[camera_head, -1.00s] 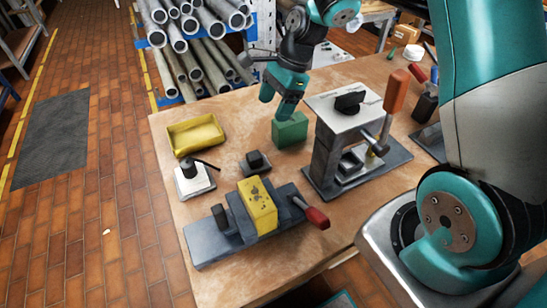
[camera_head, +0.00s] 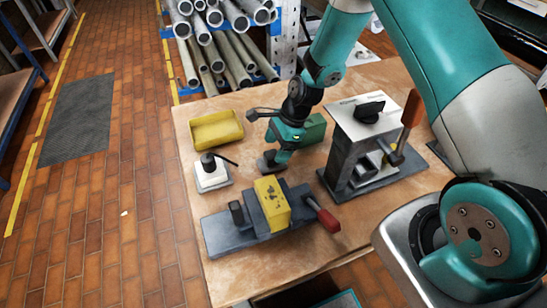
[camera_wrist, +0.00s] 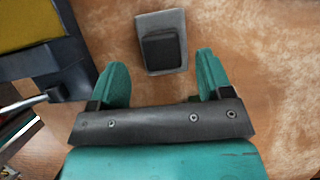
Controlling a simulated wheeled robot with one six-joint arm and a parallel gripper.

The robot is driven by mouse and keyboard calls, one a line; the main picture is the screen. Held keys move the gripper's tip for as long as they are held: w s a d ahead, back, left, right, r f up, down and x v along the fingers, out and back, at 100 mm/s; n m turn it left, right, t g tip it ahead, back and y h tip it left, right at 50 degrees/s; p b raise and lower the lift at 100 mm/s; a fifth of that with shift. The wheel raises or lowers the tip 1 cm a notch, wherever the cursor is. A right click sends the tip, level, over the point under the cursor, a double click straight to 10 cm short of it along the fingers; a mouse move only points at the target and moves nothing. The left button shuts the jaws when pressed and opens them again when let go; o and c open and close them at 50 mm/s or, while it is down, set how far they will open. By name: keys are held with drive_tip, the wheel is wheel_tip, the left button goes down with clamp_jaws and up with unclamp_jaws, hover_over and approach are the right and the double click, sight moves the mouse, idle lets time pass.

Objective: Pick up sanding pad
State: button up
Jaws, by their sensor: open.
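The sanding pad appears to be the small dark block on a grey base. In the wrist view the sanding pad (camera_wrist: 162,48) lies on the wooden bench just beyond the fingertips, roughly centred between them. In the head view the sanding pad (camera_head: 266,163) is partly hidden by my gripper. My gripper (camera_wrist: 164,78) is open, its two teal fingers apart with nothing between them. In the head view my gripper (camera_head: 277,153) is low over the bench at the pad; whether it touches the pad cannot be told.
A grey vise with a yellow block (camera_head: 272,203) stands in front of the pad. A white-based device (camera_head: 212,178) is left, a yellow tray (camera_head: 217,131) behind it. A green block (camera_head: 314,130) is behind my gripper; a press fixture (camera_head: 350,150) stands right.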

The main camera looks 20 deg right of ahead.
sight(272, 153)
drive_tip(key=shift+p+x, duration=0.6)
drive_tip(key=shift+x, duration=1.35)
drive_tip(key=shift+w, duration=0.1)
drive_tip(key=c, duration=1.1)
drive_tip(key=shift+r, duration=0.1)
wheel_tip(272, 153, up, 20)
drive_tip(key=b, duration=0.3)
drive_tip(key=shift+b, duration=0.35)
drive_tip(key=shift+o, duration=1.3)
drive_tip(key=shift+c, duration=0.4)
